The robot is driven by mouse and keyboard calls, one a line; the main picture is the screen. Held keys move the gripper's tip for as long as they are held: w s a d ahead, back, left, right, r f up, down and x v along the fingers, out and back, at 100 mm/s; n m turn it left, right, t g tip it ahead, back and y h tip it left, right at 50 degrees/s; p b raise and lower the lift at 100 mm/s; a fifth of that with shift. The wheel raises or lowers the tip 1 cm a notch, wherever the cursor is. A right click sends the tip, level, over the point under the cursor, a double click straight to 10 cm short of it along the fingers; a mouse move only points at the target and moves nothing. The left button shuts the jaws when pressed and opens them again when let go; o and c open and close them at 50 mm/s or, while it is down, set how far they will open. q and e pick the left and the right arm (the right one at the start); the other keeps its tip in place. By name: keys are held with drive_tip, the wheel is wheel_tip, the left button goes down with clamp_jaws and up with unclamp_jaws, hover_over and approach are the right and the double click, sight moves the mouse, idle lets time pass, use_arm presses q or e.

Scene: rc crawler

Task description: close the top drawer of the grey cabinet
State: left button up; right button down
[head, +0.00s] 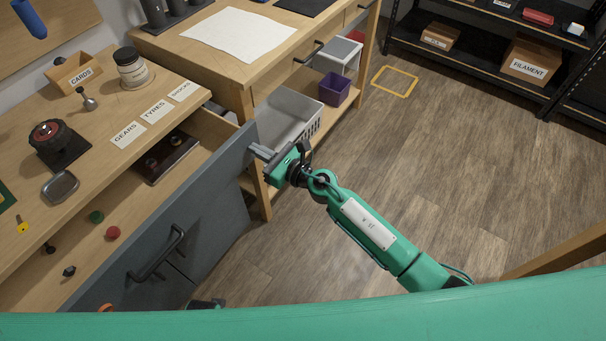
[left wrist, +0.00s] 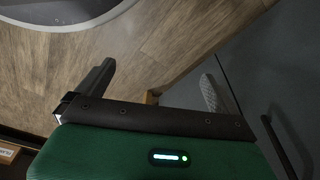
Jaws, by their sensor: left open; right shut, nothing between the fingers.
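The top drawer of the grey cabinet stands open, with its grey front (head: 205,197) pulled out from the wooden worktop. A dark bar handle (head: 158,254) sits on that front. My right gripper (head: 258,151) is shut and empty, its fingertips at the outer face near the drawer front's far right end; I cannot tell whether they touch it. My left gripper shows in the left wrist view (left wrist: 152,88), open and empty, low over the floor beside a grey cabinet face (left wrist: 270,75) with a dark handle. In the head view it is mostly hidden.
The drawer holds a dark tray (head: 166,157) and several small knobs, including a red one (head: 113,233). A wooden bench (head: 165,46) with a white basket (head: 288,116) beneath stands beyond. Black shelves (head: 470,60) stand at the back right. The middle floor is clear.

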drive_tip(key=b+x, duration=0.4)
drive_tip(key=x, duration=1.1)
drive_tip(key=shift+w+b, duration=0.1)
drive_tip(key=shift+b, duration=0.25)
drive_tip(key=shift+w+a, duration=0.1)
drive_tip(key=shift+a, duration=0.05)
drive_tip(key=shift+r, duration=0.25)
use_arm(q)
wheel_tip(320, 180, up, 13)
drive_tip(key=w+t, duration=0.1)
drive_tip(key=w, duration=0.1)
drive_tip(key=shift+d+f, duration=0.15)
drive_tip(key=shift+d, duration=0.2)
